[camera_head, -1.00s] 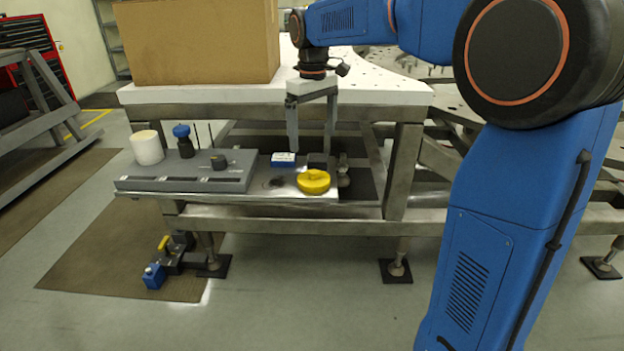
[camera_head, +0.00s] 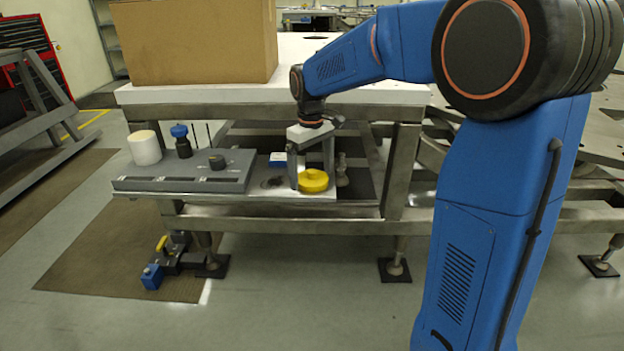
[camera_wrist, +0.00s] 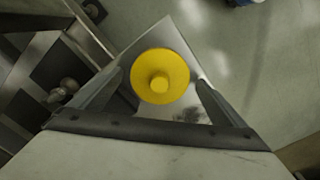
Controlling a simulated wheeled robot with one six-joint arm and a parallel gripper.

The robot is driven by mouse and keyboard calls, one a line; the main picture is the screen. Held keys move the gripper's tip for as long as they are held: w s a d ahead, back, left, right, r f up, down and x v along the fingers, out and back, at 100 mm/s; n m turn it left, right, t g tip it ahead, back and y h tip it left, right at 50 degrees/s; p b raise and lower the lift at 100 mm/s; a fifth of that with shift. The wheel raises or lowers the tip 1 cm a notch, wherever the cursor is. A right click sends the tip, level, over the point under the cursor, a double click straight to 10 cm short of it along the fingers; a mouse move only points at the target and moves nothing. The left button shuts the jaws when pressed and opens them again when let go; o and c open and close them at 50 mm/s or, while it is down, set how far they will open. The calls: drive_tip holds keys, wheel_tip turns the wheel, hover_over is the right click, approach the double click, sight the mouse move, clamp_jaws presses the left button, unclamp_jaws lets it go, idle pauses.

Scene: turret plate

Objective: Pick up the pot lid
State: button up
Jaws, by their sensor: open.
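The pot lid (camera_head: 313,181) is a round yellow disc with a small raised knob. It lies at the right end of the low shelf (camera_head: 268,192) in the head view. In the wrist view the pot lid (camera_wrist: 160,77) sits between my two fingers, its knob facing the camera. My gripper (camera_head: 311,172) points down just over the lid, fingers apart and holding nothing. In the wrist view my gripper (camera_wrist: 158,84) has one finger on each side of the lid. I cannot tell whether the fingers touch it.
A grey panel (camera_head: 185,170) with a black knob, a white cylinder (camera_head: 145,147) and a dark bottle with a blue cap (camera_head: 181,141) stand left on the shelf. A blue-and-white box (camera_head: 278,159) is behind the lid. The tabletop (camera_head: 215,93) with a cardboard box (camera_head: 195,40) overhangs.

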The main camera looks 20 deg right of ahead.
drive_tip(key=shift+f, duration=0.35)
drive_tip(key=shift+c, duration=0.7)
drive_tip(key=c, duration=0.9)
drive_tip(key=shift+r, duration=0.1)
